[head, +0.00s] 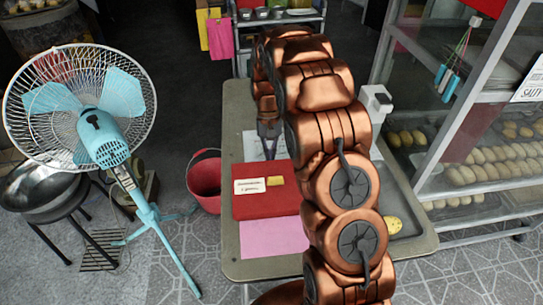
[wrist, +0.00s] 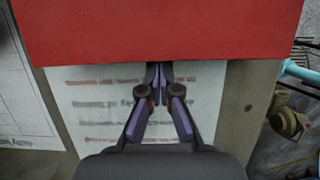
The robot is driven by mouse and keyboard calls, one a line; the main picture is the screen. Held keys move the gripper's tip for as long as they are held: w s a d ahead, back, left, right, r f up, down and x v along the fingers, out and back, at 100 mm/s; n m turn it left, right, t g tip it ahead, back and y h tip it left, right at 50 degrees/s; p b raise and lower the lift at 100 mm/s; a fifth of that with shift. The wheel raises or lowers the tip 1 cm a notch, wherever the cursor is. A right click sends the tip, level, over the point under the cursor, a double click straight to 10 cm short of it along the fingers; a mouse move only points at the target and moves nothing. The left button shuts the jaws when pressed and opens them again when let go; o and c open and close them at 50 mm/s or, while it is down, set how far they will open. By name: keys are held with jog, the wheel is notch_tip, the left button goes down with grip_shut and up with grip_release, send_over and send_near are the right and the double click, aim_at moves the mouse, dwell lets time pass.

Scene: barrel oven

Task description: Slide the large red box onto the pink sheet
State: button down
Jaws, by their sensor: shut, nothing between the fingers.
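The large red box (head: 265,203) lies flat on the table, with a white label and a small yellow piece on top. The pink sheet (head: 273,238) lies just in front of the box, on the near side in the head view. The box's near edge borders the sheet; I cannot tell whether it overlaps it. My gripper (head: 268,153) points down at the box's far edge and is shut and empty. In the wrist view, the shut fingertips (wrist: 159,68) are at the edge of the red box (wrist: 160,28); I cannot tell if they touch.
A printed white paper (wrist: 95,100) lies under my gripper, beside the box. The grey table (head: 243,118) also holds a tray (head: 409,222) with a yellow item on the right. A red bucket (head: 204,180) and a blue fan (head: 105,135) stand left. A glass cabinet (head: 440,140) stands right.

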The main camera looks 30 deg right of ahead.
aim_at(273, 175)
jog(key=shift+s, duration=0.1)
jog(key=shift+s+a+b, duration=0.25)
jog(key=shift+s+a, duration=0.05)
jog(key=shift+s, duration=0.6)
jog(key=shift+s+a+b, duration=0.2)
jog(key=shift+s+a, duration=0.1)
jog(key=shift+s, duration=0.7)
jog(key=shift+s+a+b, duration=0.25)
jog(key=shift+s+a, duration=0.1)
jog(key=shift+s, duration=0.55)
jog(key=shift+s+a+b, duration=0.2)
jog(key=shift+s+a, duration=0.1)
jog(key=shift+s, duration=0.7)
jog(key=shift+s+a, duration=0.25)
jog(key=shift+s, duration=0.4)
jog(key=shift+w, duration=0.2)
